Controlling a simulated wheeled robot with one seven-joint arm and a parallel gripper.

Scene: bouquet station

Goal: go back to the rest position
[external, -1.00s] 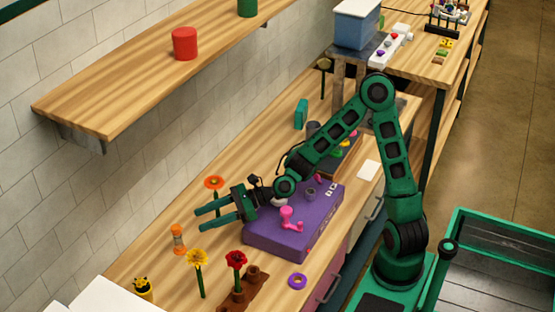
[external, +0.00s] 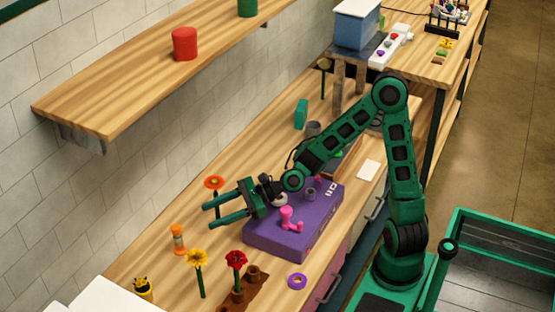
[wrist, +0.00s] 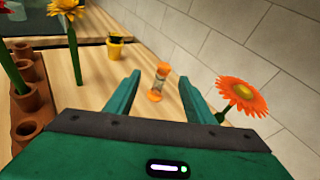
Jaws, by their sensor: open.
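My gripper (external: 216,212) is green, open and empty. In the external view it is held above the counter, just left of the purple box (external: 290,245). In the wrist view its two fingers (wrist: 160,98) are spread, with an orange-capped hourglass (wrist: 158,82) showing between them, farther off on the counter. An orange flower (external: 214,182) stands behind the fingers in the external view. It also shows to the right of the fingers in the wrist view (wrist: 241,94).
A yellow flower (external: 197,257) and a red flower (external: 236,260) stand near the front, the red one in a brown pot rack (external: 240,300). A purple ring (external: 297,282) lies nearby. A shelf (external: 130,92) with a red cylinder (external: 185,44) runs along the wall.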

